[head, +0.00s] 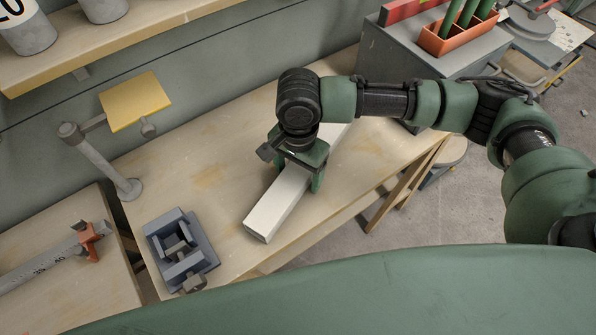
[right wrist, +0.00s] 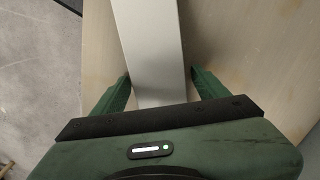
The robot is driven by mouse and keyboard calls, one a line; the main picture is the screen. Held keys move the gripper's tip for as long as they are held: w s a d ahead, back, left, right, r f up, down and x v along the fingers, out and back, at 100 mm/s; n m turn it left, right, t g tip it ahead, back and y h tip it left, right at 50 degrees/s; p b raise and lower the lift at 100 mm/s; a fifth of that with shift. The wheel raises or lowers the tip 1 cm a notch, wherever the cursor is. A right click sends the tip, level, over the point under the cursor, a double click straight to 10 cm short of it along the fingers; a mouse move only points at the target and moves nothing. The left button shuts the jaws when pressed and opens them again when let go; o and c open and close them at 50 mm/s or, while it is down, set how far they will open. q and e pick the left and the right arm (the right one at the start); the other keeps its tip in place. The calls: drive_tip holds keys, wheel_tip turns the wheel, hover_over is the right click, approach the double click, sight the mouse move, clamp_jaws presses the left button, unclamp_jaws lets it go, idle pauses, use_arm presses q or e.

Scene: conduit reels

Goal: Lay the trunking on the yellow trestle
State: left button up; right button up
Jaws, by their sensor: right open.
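The trunking is a long white bar (head: 275,208) lying on the wooden workbench. My right gripper (head: 298,180) is over its middle, with one finger on each side. In the right wrist view the trunking (right wrist: 150,45) runs between the fingers of the gripper (right wrist: 160,82). The jaws are open, with gaps showing beside the bar. The hand and arm hide part of the bar in the head view. I see no clear yellow trestle; the only large yellow thing is a square plate (head: 135,100) on a grey stand. My left gripper is not in view.
A blue-grey vise (head: 182,250) sits at the bench's front left, left of the trunking. The workbench (head: 205,180) is clear between them. A grey cabinet (head: 400,62) with an orange tray (head: 458,38) stands at the back right. A shelf (head: 110,45) runs along the wall.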

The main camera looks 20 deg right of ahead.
drive_tip(key=shift+w+r+b, duration=0.1)
drive_tip(key=shift+r+b, duration=0.25)
drive_tip(key=shift+r, duration=0.05)
wheel_tip(320, 180, up, 12)
drive_tip(key=p, duration=0.1)
